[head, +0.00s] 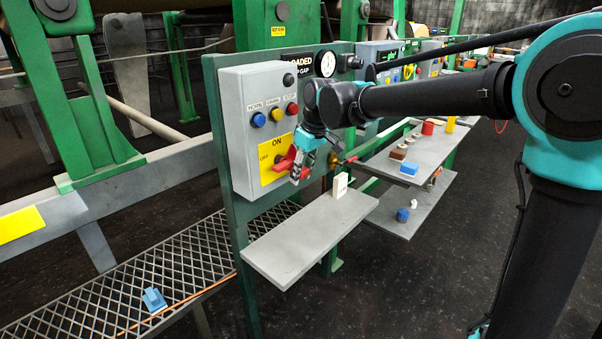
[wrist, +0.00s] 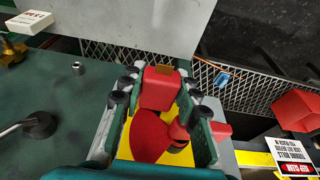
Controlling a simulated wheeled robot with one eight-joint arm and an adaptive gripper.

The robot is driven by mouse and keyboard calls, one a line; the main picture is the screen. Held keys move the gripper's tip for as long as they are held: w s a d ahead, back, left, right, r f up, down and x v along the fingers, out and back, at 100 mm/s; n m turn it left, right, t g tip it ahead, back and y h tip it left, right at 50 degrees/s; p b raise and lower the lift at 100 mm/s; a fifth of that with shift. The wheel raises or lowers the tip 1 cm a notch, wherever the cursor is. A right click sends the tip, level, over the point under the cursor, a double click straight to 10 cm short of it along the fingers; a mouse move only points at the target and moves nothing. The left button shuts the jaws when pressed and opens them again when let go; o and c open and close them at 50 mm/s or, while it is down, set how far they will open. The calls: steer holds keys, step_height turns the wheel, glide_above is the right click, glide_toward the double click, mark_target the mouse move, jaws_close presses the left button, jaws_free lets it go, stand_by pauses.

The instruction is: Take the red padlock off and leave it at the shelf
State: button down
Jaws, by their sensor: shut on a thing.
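The red padlock (wrist: 158,90), a red block with a brass-coloured patch, sits between the fingers of my gripper (wrist: 160,98). My gripper is shut on it. In the head view my gripper (head: 303,168) is in front of the control box, and only a bit of the padlock's red shows. A red rounded switch part (wrist: 148,137) lies close by over the yellow plate; the red switch handle (head: 285,161) shows beside my gripper. The shackle is hidden, so I cannot tell whether it is around anything. The grey shelf (head: 290,250) is below and to the right; it fills the wrist view's top (wrist: 140,22).
A white box (head: 340,186) stands on the shelf's back right; the shelf's front is bare. The grey control box (head: 238,100) has several buttons. A brass fitting (wrist: 12,50) juts from the panel. A blue object (head: 154,299) lies on the mesh walkway.

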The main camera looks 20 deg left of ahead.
steer(key=shift+s+d, duration=0.25)
steer(key=shift+d, duration=0.4)
steer(key=shift+s+d, duration=0.3)
steer(key=shift+d, duration=0.35)
steer(key=shift+s+d, duration=0.25)
steer(key=shift+d, duration=0.4)
